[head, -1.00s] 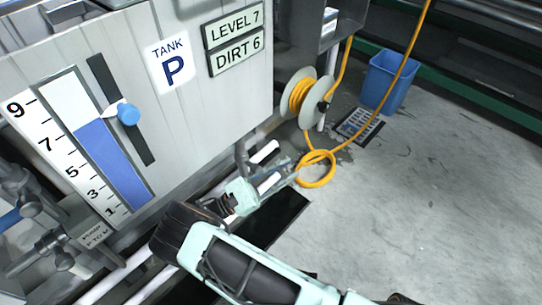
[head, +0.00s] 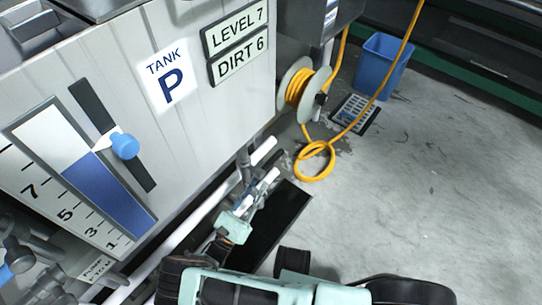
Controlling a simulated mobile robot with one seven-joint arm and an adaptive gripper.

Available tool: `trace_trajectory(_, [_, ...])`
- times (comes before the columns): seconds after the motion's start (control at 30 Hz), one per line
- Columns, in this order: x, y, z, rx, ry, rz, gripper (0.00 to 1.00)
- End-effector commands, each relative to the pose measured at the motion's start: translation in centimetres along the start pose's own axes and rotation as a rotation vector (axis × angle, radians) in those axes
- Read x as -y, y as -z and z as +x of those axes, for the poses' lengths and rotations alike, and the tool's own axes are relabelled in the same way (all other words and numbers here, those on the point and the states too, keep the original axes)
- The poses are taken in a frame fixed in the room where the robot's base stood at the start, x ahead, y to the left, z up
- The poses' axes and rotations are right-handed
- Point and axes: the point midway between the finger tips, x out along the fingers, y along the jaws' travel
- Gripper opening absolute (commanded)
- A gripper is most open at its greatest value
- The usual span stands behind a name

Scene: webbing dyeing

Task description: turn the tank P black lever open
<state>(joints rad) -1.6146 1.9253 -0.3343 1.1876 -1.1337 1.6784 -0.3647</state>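Tank P (head: 225,110) is a pale grey panelled tank filling the left, with a "TANK P" label (head: 167,78). Low at its right corner, a dark upright piece (head: 244,163) stands by white pipe ends; I cannot tell whether it is the black lever or how it is turned. My gripper (head: 258,188) reaches into this pipework from below, just under the dark piece. Its fingers are small and overlap the pipes, so their opening and any contact are unclear. My pale green arm covers the bottom middle.
A level gauge (head: 100,185) with a blue knob (head: 125,146) is on the tank front. Grey valves (head: 20,255) stand at lower left. A yellow hose reel (head: 298,90), looped hose (head: 315,160) and blue bin (head: 380,65) are to the right. Right floor is clear.

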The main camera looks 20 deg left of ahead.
Motion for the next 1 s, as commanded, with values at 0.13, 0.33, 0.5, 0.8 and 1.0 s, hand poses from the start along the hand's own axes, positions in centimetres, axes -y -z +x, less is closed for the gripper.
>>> trace_trajectory(0.13, [0.1, 0.0, 2.1, 0.000, 0.005, -0.002, 0.23])
trace_trajectory(0.33, [0.1, 0.0, 6.0, 0.000, 0.005, 0.000, 0.23])
trace_trajectory(0.5, [0.1, 0.1, 8.7, 0.000, 0.004, 0.001, 0.23])
trace_trajectory(0.8, [0.0, 0.0, 10.4, -0.001, 0.003, 0.002, 0.23])
trace_trajectory(1.0, [0.0, 0.0, 10.4, -0.001, 0.003, 0.002, 0.22])
